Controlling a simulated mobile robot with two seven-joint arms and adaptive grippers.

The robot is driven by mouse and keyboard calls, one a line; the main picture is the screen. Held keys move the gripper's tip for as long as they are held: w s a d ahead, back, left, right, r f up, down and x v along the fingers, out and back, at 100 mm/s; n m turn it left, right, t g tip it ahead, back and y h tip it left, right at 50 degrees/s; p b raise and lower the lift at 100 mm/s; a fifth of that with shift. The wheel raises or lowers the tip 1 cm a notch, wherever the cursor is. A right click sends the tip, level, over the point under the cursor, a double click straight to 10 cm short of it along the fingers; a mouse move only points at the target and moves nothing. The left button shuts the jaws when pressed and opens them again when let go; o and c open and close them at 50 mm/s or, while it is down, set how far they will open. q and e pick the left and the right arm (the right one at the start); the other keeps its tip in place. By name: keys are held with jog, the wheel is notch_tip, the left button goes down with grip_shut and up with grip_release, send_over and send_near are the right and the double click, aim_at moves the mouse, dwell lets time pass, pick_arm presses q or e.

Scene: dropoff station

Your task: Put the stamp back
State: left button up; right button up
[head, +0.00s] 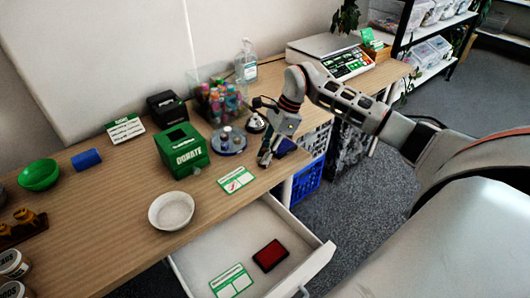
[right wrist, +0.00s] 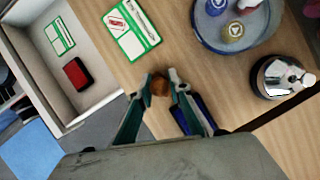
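My right gripper (head: 264,158) is low over the table near its front edge, beside the round grey stamp tray (head: 240,147). In the right wrist view its fingertips (right wrist: 161,80) close on both sides of a small brown knob, which looks like the handle of the stamp (right wrist: 160,86). The stamp's lower part is hidden, and I cannot tell whether it touches the table. The tray (right wrist: 262,38) holds other small stamps, one with a yellowish top (right wrist: 232,30). My left gripper is not in view.
An open drawer (head: 318,254) holds a red ink pad (head: 270,255) and a green-white card (head: 231,281). Another card (head: 236,180), a white bowl (head: 171,211) and a green donation box (head: 183,150) stand nearby.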

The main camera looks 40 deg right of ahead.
jog(key=shift+o, duration=1.1)
jog(key=shift+r, duration=0.15)
jog(key=shift+d+r, duration=0.15)
jog(key=shift+r, duration=0.2)
jog(key=p+v, duration=0.1)
jog(key=v, duration=1)
jog(key=shift+r, duration=0.15)
